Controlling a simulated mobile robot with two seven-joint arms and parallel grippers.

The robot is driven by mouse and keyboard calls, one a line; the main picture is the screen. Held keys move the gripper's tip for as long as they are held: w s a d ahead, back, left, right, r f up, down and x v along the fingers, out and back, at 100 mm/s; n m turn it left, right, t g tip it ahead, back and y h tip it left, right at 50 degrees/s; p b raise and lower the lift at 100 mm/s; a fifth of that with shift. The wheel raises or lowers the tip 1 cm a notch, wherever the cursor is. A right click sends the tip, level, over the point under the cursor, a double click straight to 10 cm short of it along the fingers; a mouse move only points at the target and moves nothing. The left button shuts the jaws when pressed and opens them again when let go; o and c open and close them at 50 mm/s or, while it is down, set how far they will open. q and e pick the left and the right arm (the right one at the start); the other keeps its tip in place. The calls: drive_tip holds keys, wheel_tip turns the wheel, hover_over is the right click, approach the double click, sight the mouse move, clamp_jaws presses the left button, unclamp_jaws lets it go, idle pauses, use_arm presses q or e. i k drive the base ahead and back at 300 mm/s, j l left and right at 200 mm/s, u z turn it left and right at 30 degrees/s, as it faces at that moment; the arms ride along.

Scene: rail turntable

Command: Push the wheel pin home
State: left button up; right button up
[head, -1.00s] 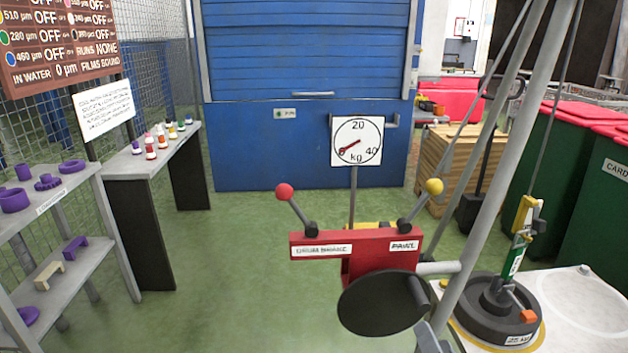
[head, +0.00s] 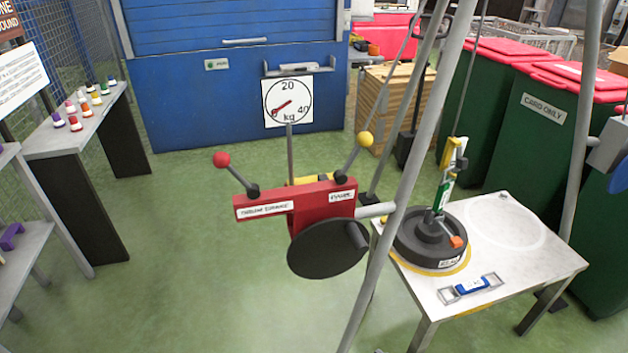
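Neither of my grippers is in view. A red winch block (head: 325,198) stands near the middle with a black round wheel or drum (head: 327,250) below its front. A short black peg-like handle (head: 356,235) shows at the wheel's right edge; I cannot tell whether this is the wheel pin or how deep it sits. A grey shaft (head: 375,210) joins the block at the right. Two levers rise from the block, one with a red knob (head: 221,159) and one with a yellow knob (head: 365,139).
A white table (head: 540,262) at the right holds a black weight (head: 430,240) and a blue-and-grey level-like tool (head: 471,288). Grey poles (head: 400,185) rise before it. A kg dial (head: 289,103) stands behind the winch. Green bins (head: 540,120) stand back right. Green floor lies clear left of the winch.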

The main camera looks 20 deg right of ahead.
sight(454, 242)
drive_tip(key=z, duration=1.3)
